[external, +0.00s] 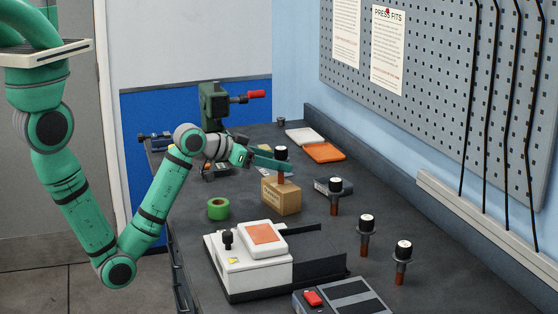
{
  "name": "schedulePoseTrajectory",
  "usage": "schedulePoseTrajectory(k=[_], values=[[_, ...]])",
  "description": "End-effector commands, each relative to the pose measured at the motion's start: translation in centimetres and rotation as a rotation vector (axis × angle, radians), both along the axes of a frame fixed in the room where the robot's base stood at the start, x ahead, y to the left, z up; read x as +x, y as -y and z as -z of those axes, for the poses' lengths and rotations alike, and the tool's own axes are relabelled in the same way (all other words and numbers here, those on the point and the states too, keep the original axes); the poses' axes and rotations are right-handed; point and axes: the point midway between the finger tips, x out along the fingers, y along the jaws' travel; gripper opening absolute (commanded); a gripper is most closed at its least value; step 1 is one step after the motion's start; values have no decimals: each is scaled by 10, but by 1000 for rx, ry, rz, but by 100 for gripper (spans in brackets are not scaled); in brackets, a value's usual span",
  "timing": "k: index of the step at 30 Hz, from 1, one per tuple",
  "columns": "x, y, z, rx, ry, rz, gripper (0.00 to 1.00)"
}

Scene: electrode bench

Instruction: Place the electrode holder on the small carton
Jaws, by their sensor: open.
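The small carton (281,198) is a brown cardboard box on the dark bench, right of the green tape roll. An electrode holder (281,153) with a black and white top and a reddish-brown stem is upright over the carton. Its lower end appears to meet the carton's top. My gripper (276,163) reaches in from the left at the height of the holder, and its teal fingers lie beside or around the stem. The gripper is open. The fingers cover part of the holder, and any gap between them and the stem is too small to tell.
Similar upright holders (335,192) stand to the right and front right. A white device with an orange panel (250,262) fills the front. A green tape roll (218,208) is left of the carton, and a dark green press (213,103) is behind. An orange tray (324,152) lies at the back.

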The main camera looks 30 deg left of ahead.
Motion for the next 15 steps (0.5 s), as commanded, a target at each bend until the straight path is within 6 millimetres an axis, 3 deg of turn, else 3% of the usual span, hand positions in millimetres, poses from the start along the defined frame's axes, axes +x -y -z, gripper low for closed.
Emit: schedulePoseTrajectory(k=[6, 15], values=[[-24, -22, -14, -1, 2, -1, 55], [-38, -33, -21, 1, -1, -1, 55]])
